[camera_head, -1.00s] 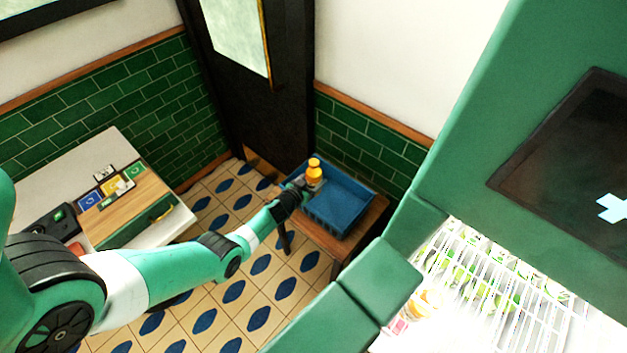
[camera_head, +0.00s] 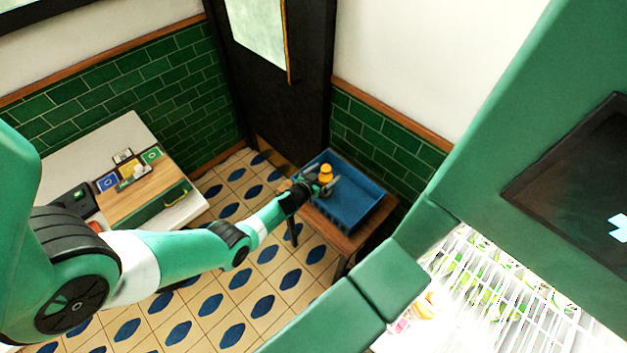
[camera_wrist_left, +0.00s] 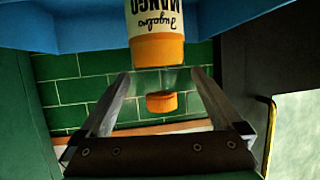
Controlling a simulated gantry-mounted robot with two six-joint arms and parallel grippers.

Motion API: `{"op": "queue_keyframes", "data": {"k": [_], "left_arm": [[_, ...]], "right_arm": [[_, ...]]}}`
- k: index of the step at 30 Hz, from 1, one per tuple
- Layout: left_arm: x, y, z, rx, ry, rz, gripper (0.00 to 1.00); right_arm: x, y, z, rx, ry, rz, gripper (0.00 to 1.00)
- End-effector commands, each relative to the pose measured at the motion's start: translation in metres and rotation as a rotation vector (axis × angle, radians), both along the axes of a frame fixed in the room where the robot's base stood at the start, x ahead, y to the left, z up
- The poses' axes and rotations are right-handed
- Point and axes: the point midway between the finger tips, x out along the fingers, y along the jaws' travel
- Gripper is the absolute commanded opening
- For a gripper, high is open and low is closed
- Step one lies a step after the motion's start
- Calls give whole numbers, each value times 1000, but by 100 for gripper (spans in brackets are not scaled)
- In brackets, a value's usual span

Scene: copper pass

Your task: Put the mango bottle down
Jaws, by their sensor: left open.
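The mango bottle (camera_head: 326,174) is orange and stands upright inside the blue crate (camera_head: 362,217), near its far left corner. In the left wrist view the picture is upside down, and the bottle's white label (camera_wrist_left: 155,15) reads MANGO, with an orange cap (camera_wrist_left: 161,102) between the fingers. My left gripper (camera_head: 322,188) is open; its fingers lie either side of the bottle's upper part, with gaps to the cap. The bottle's base is hidden in the head view. My right gripper is not in view.
The crate sits on a small wooden table (camera_head: 338,240) beside the green-tiled wall. A counter (camera_head: 70,150) with cards and a wooden board stands at the left. A lit case with white wire racks (camera_head: 490,285) is at the lower right. The crate's right part is empty.

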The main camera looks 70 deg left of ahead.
Motion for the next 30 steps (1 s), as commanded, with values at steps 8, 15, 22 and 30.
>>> {"op": "queue_keyframes", "data": {"k": [8, 15, 22, 30], "left_arm": [[-57, -37, 35, -5, 5, 2, 100], [-85, -57, 43, -4, 2, 1, 100], [-88, -58, 42, -2, 2, 0, 100], [-88, -58, 42, -2, 2, 0, 100]], "right_arm": [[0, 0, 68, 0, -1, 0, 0], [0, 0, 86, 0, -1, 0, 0], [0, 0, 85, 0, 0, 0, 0], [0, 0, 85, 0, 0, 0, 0]]}}
